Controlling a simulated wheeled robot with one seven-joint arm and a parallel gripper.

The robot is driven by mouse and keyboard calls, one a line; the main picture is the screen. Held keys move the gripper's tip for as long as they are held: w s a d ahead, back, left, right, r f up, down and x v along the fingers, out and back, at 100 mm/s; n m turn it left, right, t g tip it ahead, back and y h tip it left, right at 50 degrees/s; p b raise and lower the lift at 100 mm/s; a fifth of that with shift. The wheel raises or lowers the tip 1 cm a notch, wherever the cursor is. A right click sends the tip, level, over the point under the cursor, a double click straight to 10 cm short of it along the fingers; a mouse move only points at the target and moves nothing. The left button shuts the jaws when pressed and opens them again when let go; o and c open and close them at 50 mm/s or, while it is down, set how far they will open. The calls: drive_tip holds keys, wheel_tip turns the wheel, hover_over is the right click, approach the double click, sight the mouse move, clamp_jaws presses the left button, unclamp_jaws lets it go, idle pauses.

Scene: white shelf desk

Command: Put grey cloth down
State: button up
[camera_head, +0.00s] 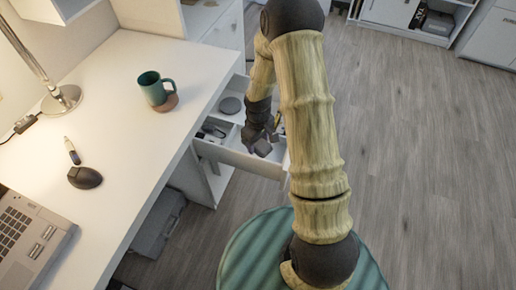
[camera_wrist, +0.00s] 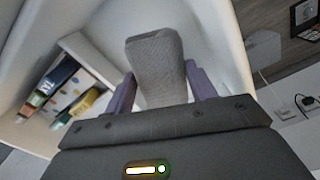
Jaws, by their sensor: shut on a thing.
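The grey cloth (camera_wrist: 155,58) stands up between the two purple fingers of my gripper (camera_wrist: 163,85) in the wrist view. My gripper is shut on it. In the head view, my gripper (camera_head: 263,146) is over the front part of the open white drawer (camera_head: 240,160), and the cloth shows there only as a small grey patch. The drawer's pale inside lies behind the cloth in the wrist view. I cannot tell whether the cloth touches the drawer floor.
The drawer has dividers; a dark round thing (camera_head: 230,105) and small items (camera_head: 213,131) lie in it. Coloured packets (camera_wrist: 60,85) fill a compartment in the wrist view. On the desk (camera_head: 150,140) are a green mug (camera_head: 152,90), a mouse (camera_head: 85,178) and a laptop (camera_head: 28,235).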

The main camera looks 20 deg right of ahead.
sight(258, 148)
drive_tip(key=shift+f+b, duration=0.4)
drive_tip(key=shift+f, duration=1.45)
drive_tip(key=shift+f, duration=0.1)
drive_tip(key=o, duration=1)
drive_tip(key=shift+c, duration=0.2)
wheel_tip(258, 148, up, 12)
drive_tip(key=p, duration=0.2)
drive_tip(key=shift+p, duration=0.4)
